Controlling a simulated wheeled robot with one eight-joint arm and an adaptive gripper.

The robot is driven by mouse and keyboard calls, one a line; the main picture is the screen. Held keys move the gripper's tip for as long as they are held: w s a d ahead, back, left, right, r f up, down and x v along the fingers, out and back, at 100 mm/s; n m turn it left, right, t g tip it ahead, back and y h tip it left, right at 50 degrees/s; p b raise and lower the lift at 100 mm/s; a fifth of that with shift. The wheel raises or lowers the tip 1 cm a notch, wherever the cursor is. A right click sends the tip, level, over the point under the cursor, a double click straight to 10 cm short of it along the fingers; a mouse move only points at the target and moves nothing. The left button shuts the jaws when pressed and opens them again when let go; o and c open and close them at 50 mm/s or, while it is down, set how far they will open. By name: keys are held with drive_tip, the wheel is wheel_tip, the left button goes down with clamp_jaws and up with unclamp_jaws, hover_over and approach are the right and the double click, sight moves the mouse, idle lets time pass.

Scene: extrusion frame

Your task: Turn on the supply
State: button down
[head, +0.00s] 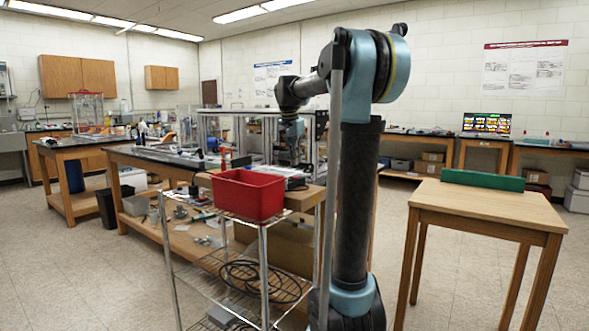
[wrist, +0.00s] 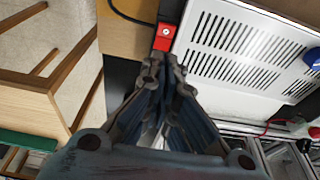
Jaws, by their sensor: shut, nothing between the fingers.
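A white metal case with rows of dark vent slots (wrist: 228,48), which looks like the supply, lies under my gripper in the wrist view. A small red block with a pale round spot (wrist: 164,38) sits at its left edge. My gripper (wrist: 162,62) is shut and empty, with its fingertips just below the red block in the picture. I cannot tell whether they touch anything. In the head view my gripper (head: 294,152) points down at the extrusion frame (head: 240,113) on the long workbench. A switch on the case is not clearly visible.
A wire cart with a red bin (head: 247,194) stands in front of the bench. A small wooden table (head: 490,205) with a green board is at the right. In the wrist view a blue part (wrist: 312,57) and a red cable (wrist: 278,124) lie at the right.

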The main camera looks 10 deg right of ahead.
sight(295, 177)
drive_tip(key=w+d+v, duration=0.1)
drive_tip(key=v, duration=0.8)
drive_tip(key=shift+w+d+r, duration=0.15)
drive_tip(key=shift+w+r, duration=0.05)
drive_tip(key=shift+r, duration=0.4)
drive_tip(key=s+d+f+n+y, duration=0.1)
drive_tip(key=s+f+n, duration=0.7)
drive_tip(key=s+f, duration=2.9)
wheel_tip(295, 177, down, 3)
drive_tip(key=shift+s+d+f+n+y, duration=0.1)
drive_tip(key=shift+s+d+n+y, duration=0.25)
drive_tip(key=shift+d, duration=0.35)
drive_tip(key=shift+w+f, duration=0.15)
drive_tip(key=shift+w, duration=0.35)
